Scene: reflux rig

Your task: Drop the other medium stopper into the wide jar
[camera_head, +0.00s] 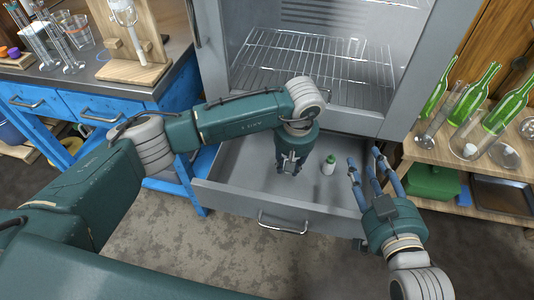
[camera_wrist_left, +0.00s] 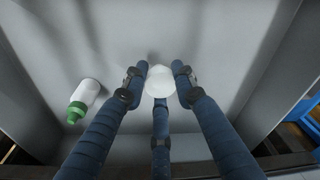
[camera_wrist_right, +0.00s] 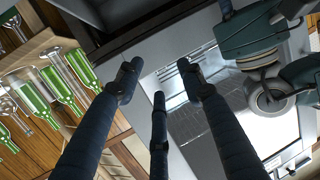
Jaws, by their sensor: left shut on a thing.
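My left gripper (camera_head: 288,168) reaches down into the open drawer (camera_head: 230,183). In the left wrist view its fingers (camera_wrist_left: 160,82) are shut on a white rounded stopper (camera_wrist_left: 160,76), low over the drawer floor. In the head view the arm hides this stopper. My right gripper (camera_head: 376,167) is raised beside the drawer's right side, its fingers spread and empty. It also shows in the right wrist view (camera_wrist_right: 160,85). A wide clear glass jar (camera_head: 484,134) stands on the wooden shelf at right. A white piece (camera_head: 470,149) shows in or behind its glass; I cannot tell which.
Green bottles (camera_head: 478,95) and clear flasks crowd the right shelf. The open cabinet with a wire rack (camera_head: 310,62) is above the drawer. A blue bench (camera_head: 95,108) stands at left.

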